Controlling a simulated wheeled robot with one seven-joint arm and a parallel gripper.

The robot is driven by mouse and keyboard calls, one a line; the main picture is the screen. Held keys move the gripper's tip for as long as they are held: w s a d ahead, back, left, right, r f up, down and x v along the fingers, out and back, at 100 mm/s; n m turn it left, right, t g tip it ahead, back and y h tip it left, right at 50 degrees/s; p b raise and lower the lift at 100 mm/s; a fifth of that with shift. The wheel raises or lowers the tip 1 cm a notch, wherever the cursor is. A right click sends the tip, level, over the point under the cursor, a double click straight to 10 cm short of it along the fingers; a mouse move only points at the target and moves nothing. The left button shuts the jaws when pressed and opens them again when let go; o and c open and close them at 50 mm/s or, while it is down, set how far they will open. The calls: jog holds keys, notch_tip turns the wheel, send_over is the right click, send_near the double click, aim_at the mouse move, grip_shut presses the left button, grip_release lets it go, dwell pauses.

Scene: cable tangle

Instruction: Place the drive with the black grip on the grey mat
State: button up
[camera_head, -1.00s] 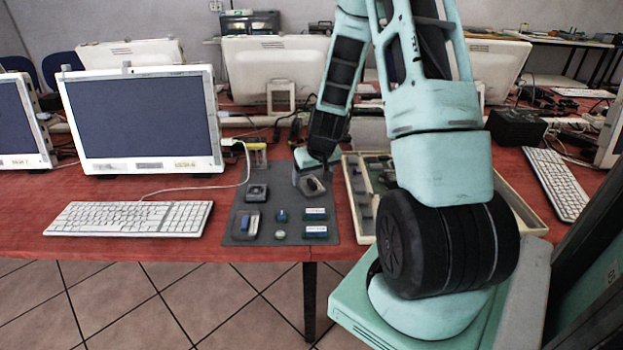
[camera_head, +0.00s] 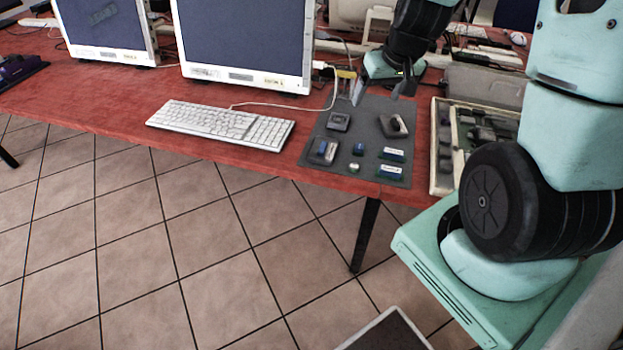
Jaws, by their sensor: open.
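The grey mat (camera_head: 372,138) lies on the red table, with several small parts on it. A grey block with a dark middle (camera_head: 393,125) rests at the mat's right side, slightly turned; it may be the drive with the black grip, but it is too small to be sure. A dark grey block (camera_head: 339,121) lies to its left. My gripper (camera_head: 382,91) is open and empty over the far part of the mat, its two fingers apart, just beyond the grey block and clear of it.
Nearer on the mat lie a grey piece with blue (camera_head: 322,151), a blue piece (camera_head: 358,149) and two blue-white parts (camera_head: 392,154). A pale tray (camera_head: 441,165) with dark parts stands to the right. A white keyboard (camera_head: 222,125), monitor (camera_head: 247,45) and cable are to the left.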

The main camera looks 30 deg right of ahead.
jog(key=s+a+r+n+g+y, duration=0.15)
jog(key=a+n, duration=0.25)
jog(key=a, duration=1.1)
jog(key=s+a+r+n+g, duration=0.2)
jog(key=s+a+r+n, duration=0.2)
jog(key=s+a, duration=1.2)
jog(key=s+n, duration=0.2)
jog(key=n, duration=0.1)
jog(key=shift+a+r, duration=0.2)
jog(key=shift+a, duration=0.2)
jog(key=shift+g, duration=0.25)
